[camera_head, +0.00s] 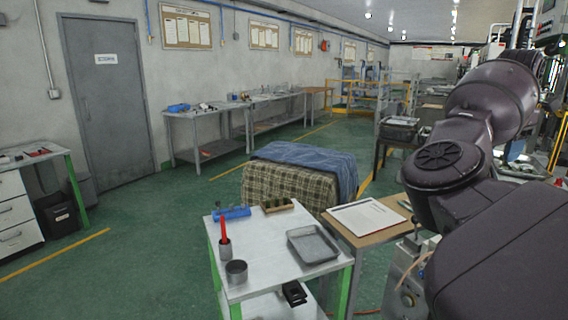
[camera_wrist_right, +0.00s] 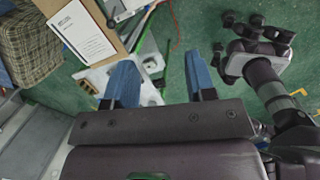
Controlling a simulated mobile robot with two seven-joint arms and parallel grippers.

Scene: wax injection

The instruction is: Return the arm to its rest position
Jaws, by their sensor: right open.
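My right arm (camera_head: 470,150) reaches in from the right side of the head view, bent, with its dark links raised beside the small tables. Its fingers cannot be made out there. In the right wrist view my right gripper (camera_wrist_right: 161,80) shows two blue-tipped fingers spread wide apart. Nothing is between them, and the fingers hang over the floor and a piece of light equipment below. My left gripper does not show in the head view.
A white table (camera_head: 262,262) holds a grey tray (camera_head: 314,244), a metal cup (camera_head: 236,271) and a blue rack (camera_head: 231,212). A wooden table (camera_head: 385,232) carries a paper sheet (camera_head: 366,215). A cloth-covered block (camera_head: 290,185) stands behind.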

